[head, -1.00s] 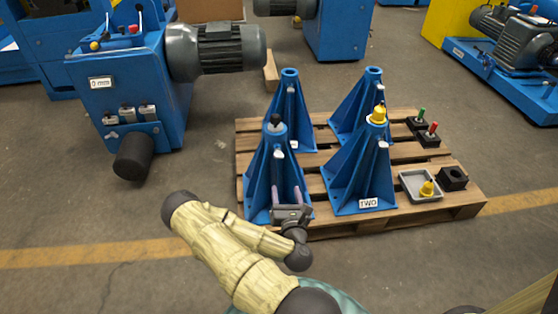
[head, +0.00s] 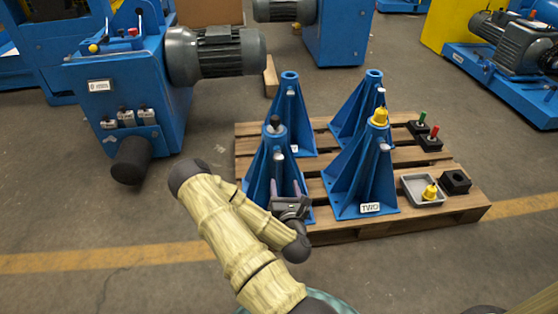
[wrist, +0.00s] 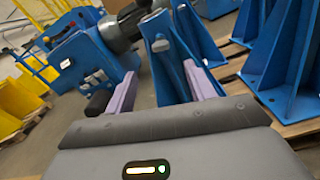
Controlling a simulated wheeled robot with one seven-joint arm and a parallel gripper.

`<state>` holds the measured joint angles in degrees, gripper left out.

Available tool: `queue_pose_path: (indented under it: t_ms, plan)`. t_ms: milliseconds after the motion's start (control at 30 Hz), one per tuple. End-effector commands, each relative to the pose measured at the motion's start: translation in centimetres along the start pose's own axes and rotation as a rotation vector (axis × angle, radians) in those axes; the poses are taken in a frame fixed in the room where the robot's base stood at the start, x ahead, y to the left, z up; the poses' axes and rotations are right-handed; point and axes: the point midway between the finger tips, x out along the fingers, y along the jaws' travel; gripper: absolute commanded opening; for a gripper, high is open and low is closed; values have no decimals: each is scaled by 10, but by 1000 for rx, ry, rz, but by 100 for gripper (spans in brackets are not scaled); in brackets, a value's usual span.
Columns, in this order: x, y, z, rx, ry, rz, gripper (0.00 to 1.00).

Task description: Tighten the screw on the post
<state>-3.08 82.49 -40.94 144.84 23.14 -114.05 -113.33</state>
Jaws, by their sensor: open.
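Several blue posts with ribbed bases stand on the pallet. The front-left post (head: 262,167) has a black-tipped piece (head: 274,122) in its top and a small pale screw (head: 280,157) on its side. My gripper (head: 285,186) is open and empty in front of this post, below the screw's height in the head view. In the wrist view, a post with a pale screw (wrist: 160,46) stands beyond my two spread purple fingers (wrist: 160,70). The front-right post (head: 362,175), labelled TWO, has a yellow piece (head: 379,117) on top and its own pale screw (head: 384,147). I see no contact with a screw.
The wooden pallet (head: 430,219) also carries a grey tray (head: 412,183) with a yellow piece (head: 430,192), a black block (head: 455,182), and red and green pegs in black blocks. A blue machine (head: 128,85) with a motor stands left. Floor in front is clear.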

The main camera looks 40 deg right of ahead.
Motion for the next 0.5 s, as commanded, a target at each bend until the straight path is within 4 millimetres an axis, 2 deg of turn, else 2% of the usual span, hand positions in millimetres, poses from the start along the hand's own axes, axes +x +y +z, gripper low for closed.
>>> queue_pose_path:
  t_ms: [33, 500]
  plan:
    - [3, 0, -6, 0, -3, 2, 55]
    - [22, -1, -5, 0, -2, 2, 55]
